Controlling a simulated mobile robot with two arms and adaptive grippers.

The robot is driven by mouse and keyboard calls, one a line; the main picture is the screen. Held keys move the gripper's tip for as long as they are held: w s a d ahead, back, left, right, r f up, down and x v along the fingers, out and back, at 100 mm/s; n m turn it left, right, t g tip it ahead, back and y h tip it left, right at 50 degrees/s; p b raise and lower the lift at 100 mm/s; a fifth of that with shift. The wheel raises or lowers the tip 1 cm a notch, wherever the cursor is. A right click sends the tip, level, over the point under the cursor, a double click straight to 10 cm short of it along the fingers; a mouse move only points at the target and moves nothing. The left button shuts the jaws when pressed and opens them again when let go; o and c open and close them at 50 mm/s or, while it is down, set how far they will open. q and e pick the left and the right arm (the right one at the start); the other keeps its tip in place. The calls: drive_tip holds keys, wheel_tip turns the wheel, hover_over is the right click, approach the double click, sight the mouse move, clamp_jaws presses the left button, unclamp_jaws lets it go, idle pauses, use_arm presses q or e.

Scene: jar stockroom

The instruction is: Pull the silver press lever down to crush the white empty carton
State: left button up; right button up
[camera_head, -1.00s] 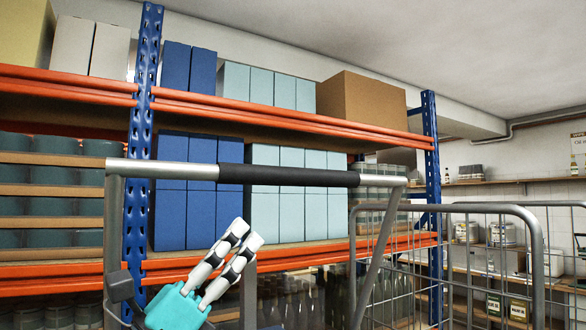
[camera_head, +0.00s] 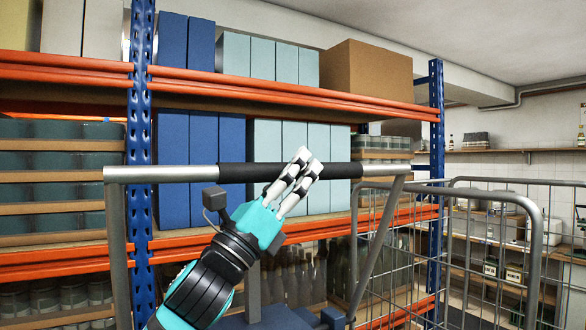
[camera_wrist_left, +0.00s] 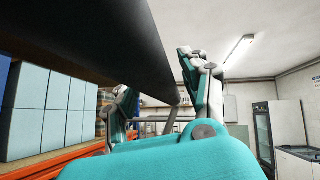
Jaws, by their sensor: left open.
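The silver press lever (camera_head: 174,174) is a horizontal bar with a black grip sleeve (camera_head: 245,172) across the middle, carried by grey side arms. My left gripper (camera_head: 307,160) comes up from below, with its white and black fingers overlapping the right part of the sleeve in the head view. In the left wrist view the black sleeve (camera_wrist_left: 110,40) runs from the upper left towards the gap between the spread, open fingers (camera_wrist_left: 165,88). Contact with the bar cannot be told. The white carton cannot be made out. My right gripper is out of view.
Orange-beamed shelving (camera_head: 285,98) with blue and pale boxes stands behind the lever. A brown box (camera_head: 366,72) is on top. A wire roll cage (camera_head: 460,195) stands right of the lever. Rows of bottles (camera_head: 305,275) are behind, low down.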

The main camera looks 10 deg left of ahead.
use_arm(q)
clamp_jaws()
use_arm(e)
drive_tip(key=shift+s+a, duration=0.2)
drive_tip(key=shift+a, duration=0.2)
use_arm(q)
drive_tip(key=shift+s+f, duration=0.1)
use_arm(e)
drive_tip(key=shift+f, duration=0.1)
